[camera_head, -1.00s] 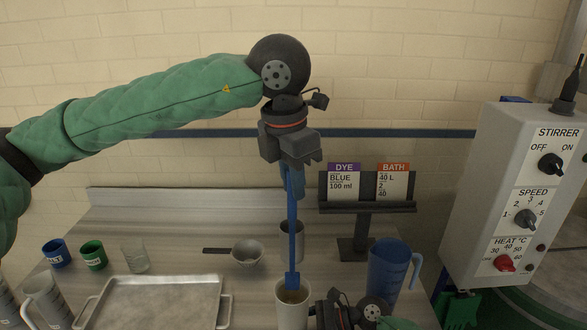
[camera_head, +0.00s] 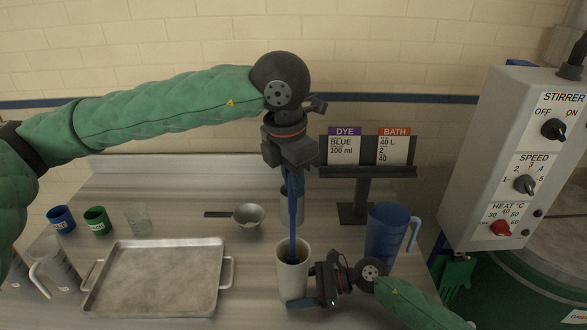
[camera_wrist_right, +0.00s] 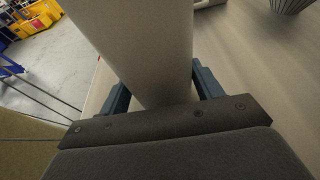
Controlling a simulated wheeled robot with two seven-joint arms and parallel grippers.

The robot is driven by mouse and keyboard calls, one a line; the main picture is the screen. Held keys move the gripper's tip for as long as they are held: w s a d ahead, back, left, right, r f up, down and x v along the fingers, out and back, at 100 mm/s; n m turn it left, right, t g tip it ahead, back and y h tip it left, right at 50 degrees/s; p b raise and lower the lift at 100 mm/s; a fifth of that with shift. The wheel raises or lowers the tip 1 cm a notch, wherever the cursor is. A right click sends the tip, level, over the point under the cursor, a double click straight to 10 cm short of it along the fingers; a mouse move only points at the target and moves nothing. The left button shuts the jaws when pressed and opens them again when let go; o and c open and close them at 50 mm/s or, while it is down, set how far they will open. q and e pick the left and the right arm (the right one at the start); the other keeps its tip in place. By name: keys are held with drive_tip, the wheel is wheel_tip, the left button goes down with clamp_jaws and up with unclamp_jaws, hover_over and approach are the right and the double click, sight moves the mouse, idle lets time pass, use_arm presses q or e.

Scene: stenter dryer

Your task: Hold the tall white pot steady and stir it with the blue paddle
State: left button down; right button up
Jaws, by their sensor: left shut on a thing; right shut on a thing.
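The tall white pot (camera_head: 291,284) stands upright near the front edge of the bench in the head view. My right gripper (camera_head: 312,288) is shut around its lower side from the right. The right wrist view shows the pot's pale wall (camera_wrist_right: 150,50) between the two blue fingers (camera_wrist_right: 160,88). My left gripper (camera_head: 292,166) is above the pot, shut on the top of the blue paddle (camera_head: 293,212). The paddle hangs nearly upright, with its lower end inside the pot's mouth. The paddle's tip is hidden by the pot wall.
A blue jug (camera_head: 384,238) stands close right of the pot. A metal tray (camera_head: 155,281) fills the left front. The sign stand (camera_head: 358,190) and stirrer control box (camera_head: 515,165) are at right.

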sight(292, 211)
use_arm(q)
drive_tip(key=shift+f, duration=4.75)
drive_tip(key=shift+s, duration=0.15)
